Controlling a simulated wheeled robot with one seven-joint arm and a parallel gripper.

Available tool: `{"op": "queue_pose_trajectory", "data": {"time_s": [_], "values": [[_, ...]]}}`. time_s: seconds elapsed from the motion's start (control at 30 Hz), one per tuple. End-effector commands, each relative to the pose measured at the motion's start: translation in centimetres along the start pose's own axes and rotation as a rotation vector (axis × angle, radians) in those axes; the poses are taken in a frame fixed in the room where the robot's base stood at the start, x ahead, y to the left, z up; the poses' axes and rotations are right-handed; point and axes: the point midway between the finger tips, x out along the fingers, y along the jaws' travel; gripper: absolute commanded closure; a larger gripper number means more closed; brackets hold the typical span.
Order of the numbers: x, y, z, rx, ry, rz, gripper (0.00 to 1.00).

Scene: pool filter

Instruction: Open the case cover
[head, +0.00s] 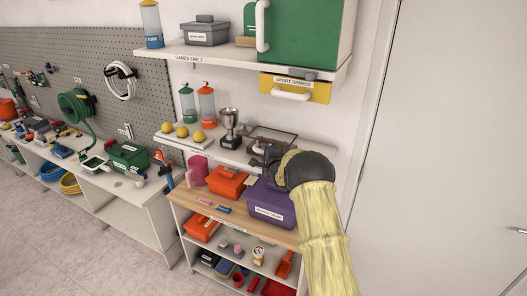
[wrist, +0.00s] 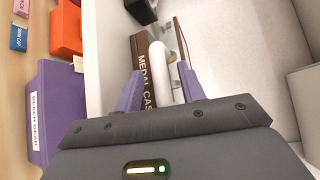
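The case is a flat, brown-framed box with a see-through top (head: 275,137) on the middle shelf in the head view, right of the trophy. In the wrist view its brown front (wrist: 145,75) carries a label reading "MEDAL CAS", the rest hidden. A white bar handle (wrist: 159,62) stands out from it. The cover looks shut. My gripper (wrist: 160,85) has its two purple fingers apart, one on each side of the handle, with small gaps showing. In the head view my forearm and wrist hide most of the gripper (head: 262,155) in front of the case.
A silver trophy (head: 230,125) stands left of the case. Below are a purple beach gear box (head: 270,203) and an orange box (head: 226,180). The games shelf (head: 240,58) hangs above with a yellow drawer (head: 295,90). A white door (head: 455,140) fills the right.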

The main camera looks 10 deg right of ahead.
Motion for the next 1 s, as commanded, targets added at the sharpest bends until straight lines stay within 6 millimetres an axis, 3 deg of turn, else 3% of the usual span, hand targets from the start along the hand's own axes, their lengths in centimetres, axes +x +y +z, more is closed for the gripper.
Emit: {"op": "queue_pose_trajectory", "data": {"time_s": [0.33,0.53,1.0], "values": [[0.30,0.05,0.04,0.000,-0.001,0.000,0.60],[0.29,0.05,0.03,0.000,0.000,0.000,1.00],[0.21,-0.36,0.86,0.000,-0.010,0.000,1.00]]}}
